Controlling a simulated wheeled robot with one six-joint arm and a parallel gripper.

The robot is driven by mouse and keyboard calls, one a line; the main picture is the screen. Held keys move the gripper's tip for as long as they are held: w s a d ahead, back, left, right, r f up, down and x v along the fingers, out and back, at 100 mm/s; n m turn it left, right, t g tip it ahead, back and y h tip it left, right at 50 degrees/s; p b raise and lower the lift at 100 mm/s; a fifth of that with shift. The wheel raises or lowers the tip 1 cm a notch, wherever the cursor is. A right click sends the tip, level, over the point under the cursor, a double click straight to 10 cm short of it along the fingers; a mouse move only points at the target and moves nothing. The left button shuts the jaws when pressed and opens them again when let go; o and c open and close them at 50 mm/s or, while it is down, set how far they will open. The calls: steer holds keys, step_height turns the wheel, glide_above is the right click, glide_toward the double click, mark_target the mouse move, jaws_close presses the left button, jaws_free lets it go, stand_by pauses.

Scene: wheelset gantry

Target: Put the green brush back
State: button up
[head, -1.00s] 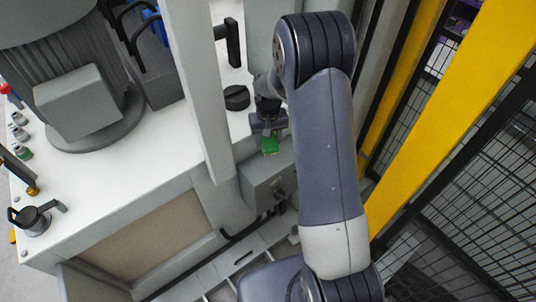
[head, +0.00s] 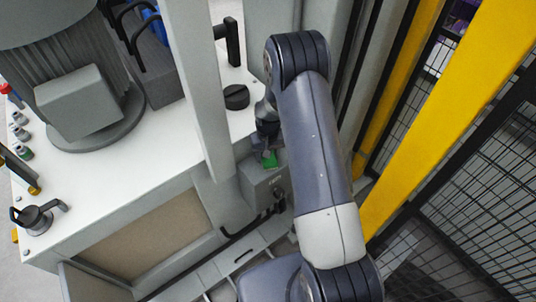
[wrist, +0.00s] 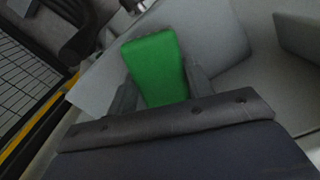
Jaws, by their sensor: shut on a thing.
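The green brush (head: 270,159) shows as a small green block at the end of my arm in the head view. In the wrist view the green brush (wrist: 157,68) sits between the two fingers of my gripper (wrist: 160,88). My gripper (head: 265,148) is shut on it, in front of and just above a grey box (head: 262,183) fixed at the side of the white machine. I cannot tell whether the brush touches the box. Any bristles are hidden.
A grey upright post (head: 200,95) stands just left of my gripper. A black round knob (head: 236,97) sits on the white machine top (head: 120,175). A yellow post (head: 450,110) and black mesh fence (head: 480,190) stand to the right.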

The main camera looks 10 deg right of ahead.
steer(key=o, duration=0.9)
steer(key=shift+o, duration=0.2)
step_height(320, 180, up, 12)
steer(key=b, duration=0.1)
